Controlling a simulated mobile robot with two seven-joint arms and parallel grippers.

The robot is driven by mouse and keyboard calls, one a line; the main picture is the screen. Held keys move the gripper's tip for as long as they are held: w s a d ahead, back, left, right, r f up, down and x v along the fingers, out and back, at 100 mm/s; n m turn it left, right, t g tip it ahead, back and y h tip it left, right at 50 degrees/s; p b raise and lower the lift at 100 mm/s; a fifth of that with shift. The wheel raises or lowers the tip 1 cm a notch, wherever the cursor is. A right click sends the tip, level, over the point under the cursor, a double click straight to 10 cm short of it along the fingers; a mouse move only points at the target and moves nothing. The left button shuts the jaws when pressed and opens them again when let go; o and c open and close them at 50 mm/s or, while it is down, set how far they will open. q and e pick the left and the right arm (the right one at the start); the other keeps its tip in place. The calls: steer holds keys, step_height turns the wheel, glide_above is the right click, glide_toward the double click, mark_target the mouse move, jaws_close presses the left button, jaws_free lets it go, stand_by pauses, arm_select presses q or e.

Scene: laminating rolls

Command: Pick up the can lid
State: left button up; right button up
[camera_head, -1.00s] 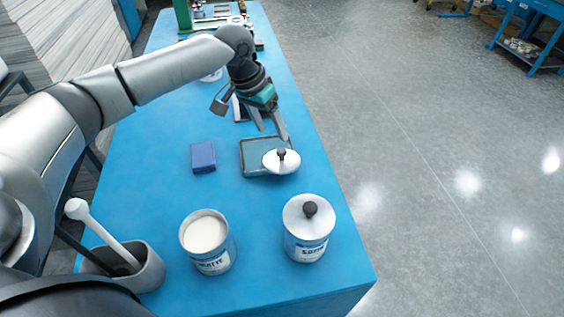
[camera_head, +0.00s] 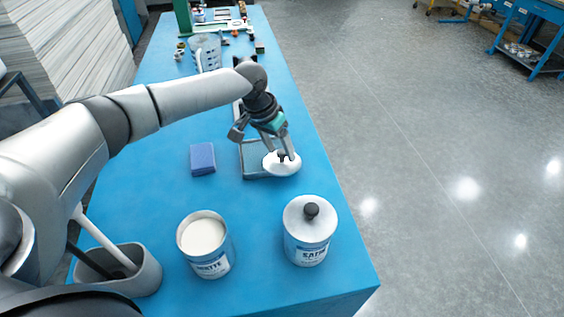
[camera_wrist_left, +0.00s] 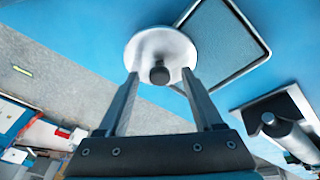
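The loose can lid (camera_head: 275,169) is a white disc with a dark knob, lying over the right front part of the grey tray (camera_head: 247,176). It also shows in the left wrist view (camera_wrist_left: 140,52). My left gripper (camera_head: 281,155) is at the lid, its fingers pointing down. In the left wrist view my left gripper (camera_wrist_left: 161,78) is open, with one finger on each side of the knob and a gap left around it. My right gripper is out of view.
An open can of white contents (camera_head: 206,234) and a lidded can (camera_head: 308,243) stand in front. A blue block (camera_head: 203,158) lies left of the tray. A grey holder (camera_head: 145,279) stands at front left. The table's right edge is close to the lid.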

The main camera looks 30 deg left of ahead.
arm_select(q)
jaws_close()
stand_by(0.3)
steer(key=shift+r, duration=0.1)
